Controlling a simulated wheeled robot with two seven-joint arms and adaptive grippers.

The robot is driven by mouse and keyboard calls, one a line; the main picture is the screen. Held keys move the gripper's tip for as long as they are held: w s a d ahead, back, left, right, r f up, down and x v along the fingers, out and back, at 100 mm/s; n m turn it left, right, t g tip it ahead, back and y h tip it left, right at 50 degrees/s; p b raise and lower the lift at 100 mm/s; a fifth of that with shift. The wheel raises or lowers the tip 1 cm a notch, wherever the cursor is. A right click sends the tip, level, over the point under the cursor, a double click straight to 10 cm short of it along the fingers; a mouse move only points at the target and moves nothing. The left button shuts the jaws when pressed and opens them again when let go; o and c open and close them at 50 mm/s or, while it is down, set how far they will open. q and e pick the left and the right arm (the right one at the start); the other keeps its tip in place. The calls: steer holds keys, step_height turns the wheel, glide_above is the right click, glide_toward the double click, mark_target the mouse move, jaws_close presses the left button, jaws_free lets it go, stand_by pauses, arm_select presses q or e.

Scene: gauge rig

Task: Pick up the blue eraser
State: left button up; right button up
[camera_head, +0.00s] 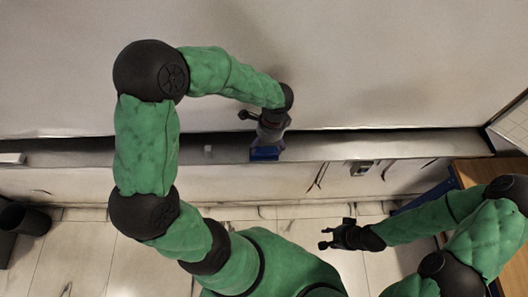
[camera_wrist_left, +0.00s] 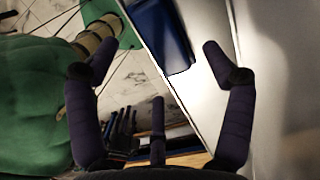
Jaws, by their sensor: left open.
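The blue eraser (camera_head: 265,153) lies on a narrow grey ledge (camera_head: 325,146), partly hidden by my left gripper (camera_head: 268,143) in the head view. In the left wrist view the eraser (camera_wrist_left: 160,35) is a dark blue block on the white ledge surface, cut off by the top edge. My left gripper (camera_wrist_left: 158,52) is open.
A pale wall panel (camera_head: 400,70) rises behind the ledge. A wooden surface (camera_head: 480,170) is at the right and a dark bin (camera_head: 25,220) stands at the far left. The ledge right of the eraser is clear.

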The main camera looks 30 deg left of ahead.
mark_target(264, 153)
arm_select(q)
steer(key=f, duration=0.4)
steer(key=shift+s+a+f, duration=0.25)
steer(key=c, duration=1.3)
